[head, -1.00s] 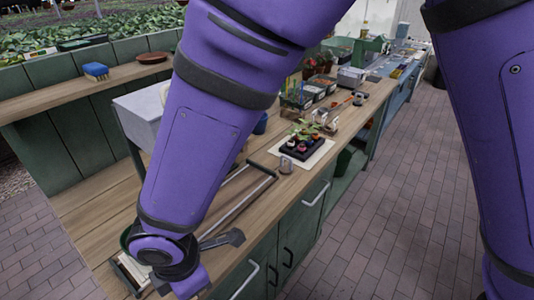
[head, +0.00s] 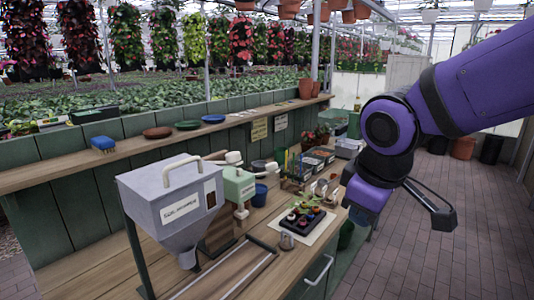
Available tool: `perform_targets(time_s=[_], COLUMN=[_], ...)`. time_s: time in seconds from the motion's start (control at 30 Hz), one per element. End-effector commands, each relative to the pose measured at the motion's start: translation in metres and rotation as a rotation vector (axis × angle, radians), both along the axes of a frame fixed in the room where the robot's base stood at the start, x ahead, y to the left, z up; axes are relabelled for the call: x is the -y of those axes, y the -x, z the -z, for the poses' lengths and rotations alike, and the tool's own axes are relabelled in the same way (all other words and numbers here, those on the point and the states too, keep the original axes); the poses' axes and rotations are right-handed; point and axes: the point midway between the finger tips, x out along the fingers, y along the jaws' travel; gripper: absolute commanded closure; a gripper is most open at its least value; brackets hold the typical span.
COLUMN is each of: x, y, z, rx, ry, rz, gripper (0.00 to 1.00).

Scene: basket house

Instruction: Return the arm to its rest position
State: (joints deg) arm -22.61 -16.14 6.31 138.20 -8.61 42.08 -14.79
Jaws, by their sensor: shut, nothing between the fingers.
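My purple arm comes in from the right of the head view and bends at a dark joint. My gripper (head: 443,214) hangs at its end, dark and pointing down to the right. It is shut and empty, in front of the brick floor and right of the workbench (head: 262,213). It appears clear of the bench items. The purple wrist overlaps the bench's right edge in the picture; the gap between them cannot be told.
A grey soil hopper (head: 172,207) and a green device (head: 238,188) stand on the bench. A dark tray (head: 304,222) with small coloured items lies on a pale mat. Brick floor (head: 430,265) is open at right.

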Motion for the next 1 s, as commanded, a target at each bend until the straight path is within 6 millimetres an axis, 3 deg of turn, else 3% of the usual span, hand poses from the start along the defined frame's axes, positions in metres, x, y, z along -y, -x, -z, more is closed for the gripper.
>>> perform_targets(time_s=[0.03, 0.2, 0.4, 0.63, 1.0], x=[0.02, 0.073, 0.12, 0.143, 0.146], y=[0.005, 0.029, 0.066, 0.095, 0.099], z=[-0.011, -0.035, -0.053, -0.06, -0.06], rx=[0.018, 0.055, 0.1, 0.131, 0.133], ry=[-0.027, -0.111, -0.218, -0.297, -0.31], rz=[0.083, 0.337, 0.607, 0.779, 0.806], gripper=[1.0, 1.0, 1.0, 1.0, 1.0])
